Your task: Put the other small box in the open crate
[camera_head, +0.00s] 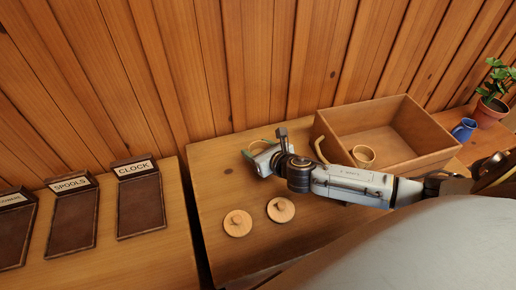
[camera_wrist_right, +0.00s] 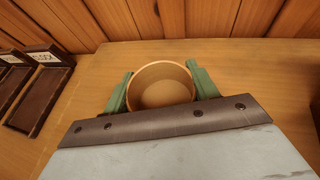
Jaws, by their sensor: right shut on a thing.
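A small round wooden box (camera_wrist_right: 162,88), open at the top and empty, sits between the green fingers of my right gripper (camera_wrist_right: 160,84) in the right wrist view. In the head view my right gripper (camera_head: 262,151) is shut on this box (camera_head: 263,143), left of the crate and mostly hiding it. I cannot tell whether the box touches the table. The open wooden crate (camera_head: 436,156) stands at the right of the table. Another small round box (camera_head: 364,155) is inside it, near its front left. My left gripper is not in view.
Two round knobbed lids (camera_head: 237,223) (camera_head: 281,209) lie on the table (camera_head: 225,180) in front of my gripper. A blue mug (camera_head: 464,129) and potted plant (camera_head: 490,108) stand right of the crate. Dark trays labelled SPOOLS (camera_head: 74,220) and CLOCK (camera_head: 139,204) lie on the left table.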

